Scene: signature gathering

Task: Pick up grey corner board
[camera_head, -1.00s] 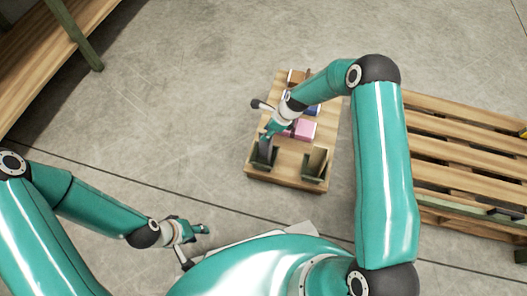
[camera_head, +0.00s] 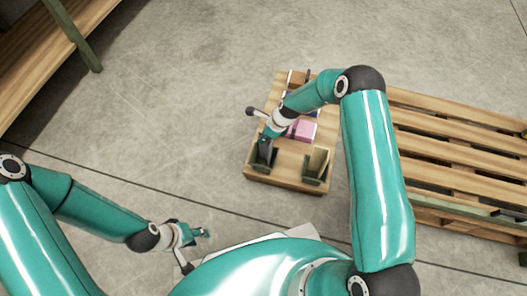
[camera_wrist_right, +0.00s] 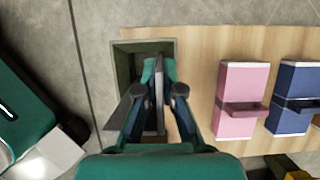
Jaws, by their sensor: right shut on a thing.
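The grey corner board (camera_wrist_right: 159,118) stands between the fingers of my right gripper (camera_wrist_right: 158,78) in the right wrist view. My right gripper (camera_head: 266,138) is shut on it, over the left dark green holder (camera_head: 251,160) at the near end of a wooden board (camera_head: 288,160). The board's lower part is at the holder (camera_wrist_right: 125,62); I cannot tell if it touches the bottom. In the head view the grey board (camera_head: 265,154) shows below the fingers. My left gripper (camera_head: 203,232) is low at the left, away from the board; its finger gap is unclear.
A pink box (camera_wrist_right: 240,95) and a dark blue box (camera_wrist_right: 297,95) lie beside the holder. A second green holder (camera_head: 316,168) with upright pieces stands to the right. A slatted wooden pallet (camera_head: 450,150) lies further right.

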